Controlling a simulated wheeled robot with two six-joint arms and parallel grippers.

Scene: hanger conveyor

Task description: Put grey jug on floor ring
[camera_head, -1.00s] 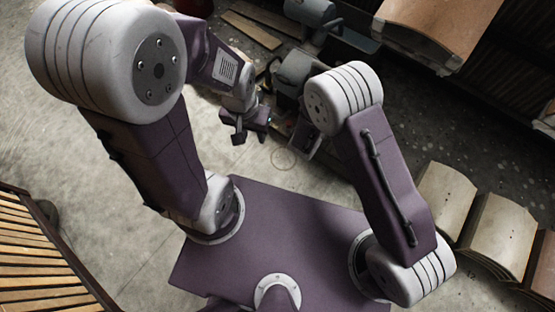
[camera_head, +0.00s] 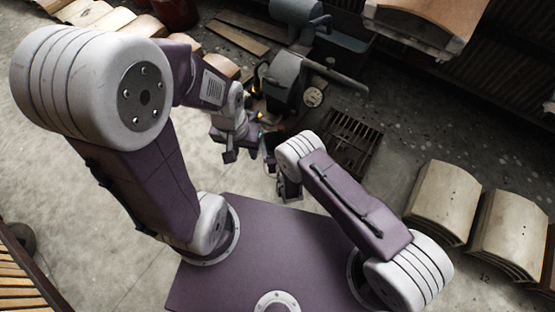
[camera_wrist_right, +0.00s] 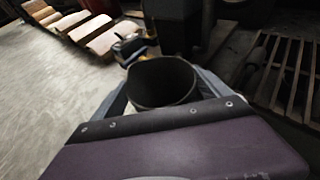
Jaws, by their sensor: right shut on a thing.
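The grey jug (camera_wrist_right: 163,84) shows in the right wrist view as a dark, open-topped round vessel with its mouth towards the camera. My right gripper (camera_wrist_right: 165,97) is shut on it, with one finger on each side. In the head view my right forearm and wrist hide most of the gripper and jug. My left gripper (camera_head: 228,148) hangs over the floor left of the right wrist; how far its fingers are apart is unclear. I cannot make out the floor ring in either current view.
Curved wooden boards (camera_head: 445,200) lie stacked at the right. A floor grate (camera_head: 345,140) and dark grey machinery (camera_head: 290,80) stand beyond my arms. Loose planks (camera_head: 243,32) lie at the back. Pale floor (camera_head: 120,235) is clear on the left.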

